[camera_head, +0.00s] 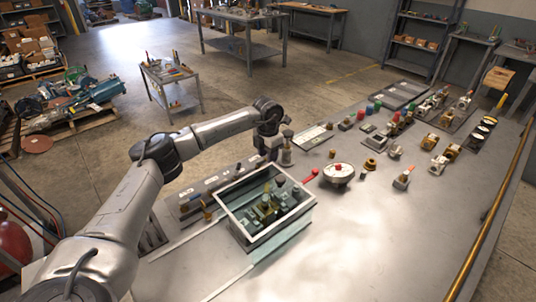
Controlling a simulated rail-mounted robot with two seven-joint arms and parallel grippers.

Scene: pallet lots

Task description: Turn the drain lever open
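A small lever with a red handle (311,175) stands by the back right corner of an open, pale-rimmed tank (236,224). It looks like the drain lever, and its exact joint to the tank is too small to make out. The tank holds dark and yellowish parts in what looks like greenish liquid. My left arm reaches in from the left, and its gripper (272,150) points down behind the tank, to the left of and apart from the red handle. Its fingers are small and dark against the clutter, so their opening is unclear. My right gripper is out of view.
A round white dish with a red centre (338,174) stands right of the lever. Several small fittings and valves fill the bench's back right. A grey post (286,156) stands close to my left gripper. The bench's front right (390,245) is clear, bordered by a brass rail (490,220).

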